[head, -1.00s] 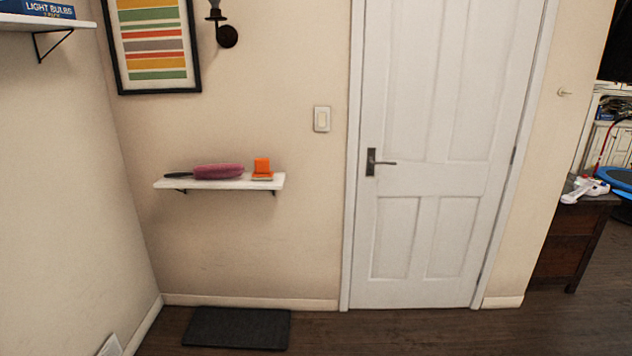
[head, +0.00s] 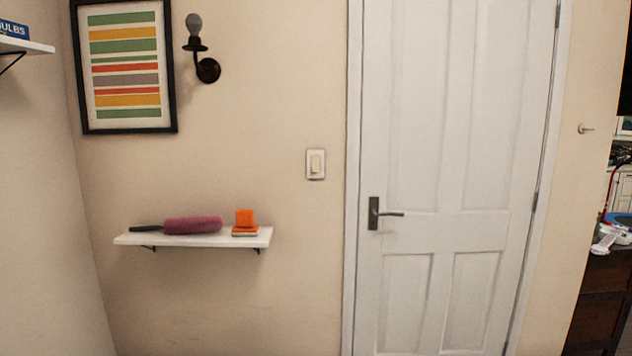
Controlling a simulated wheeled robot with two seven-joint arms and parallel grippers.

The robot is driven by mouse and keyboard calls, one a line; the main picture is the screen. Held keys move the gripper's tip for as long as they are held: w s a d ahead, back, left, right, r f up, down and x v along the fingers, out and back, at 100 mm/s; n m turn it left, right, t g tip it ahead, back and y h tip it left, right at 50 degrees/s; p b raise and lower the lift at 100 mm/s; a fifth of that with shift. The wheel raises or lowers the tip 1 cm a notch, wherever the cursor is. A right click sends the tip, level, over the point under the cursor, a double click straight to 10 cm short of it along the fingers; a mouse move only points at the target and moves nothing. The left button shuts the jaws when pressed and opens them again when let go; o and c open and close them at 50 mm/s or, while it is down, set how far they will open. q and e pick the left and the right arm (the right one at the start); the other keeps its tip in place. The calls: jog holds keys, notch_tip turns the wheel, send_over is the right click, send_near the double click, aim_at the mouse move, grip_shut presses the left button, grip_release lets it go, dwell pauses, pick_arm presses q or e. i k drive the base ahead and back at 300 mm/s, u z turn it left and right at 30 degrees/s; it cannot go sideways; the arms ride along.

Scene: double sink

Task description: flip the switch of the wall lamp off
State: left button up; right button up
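The wall switch (head: 316,164) is a cream rocker in a white plate, on the beige wall just left of the door frame. The wall lamp (head: 207,68) is a dark sconce with a grey bulb (head: 194,25) on top, up and left of the switch. The bulb shows no visible glow. Neither of my grippers shows in the head view.
A white wall shelf (head: 132,239) below and left of the switch bears a purple roller (head: 193,225) and an orange object (head: 244,220). A closed white door (head: 455,185) with a dark handle (head: 374,213) stands right. A framed striped picture (head: 124,68) hangs left.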

aim_at(315, 159)
jog(key=z, duration=0.55)
jog(key=i, duration=2.25)
jog(key=u, duration=0.1)
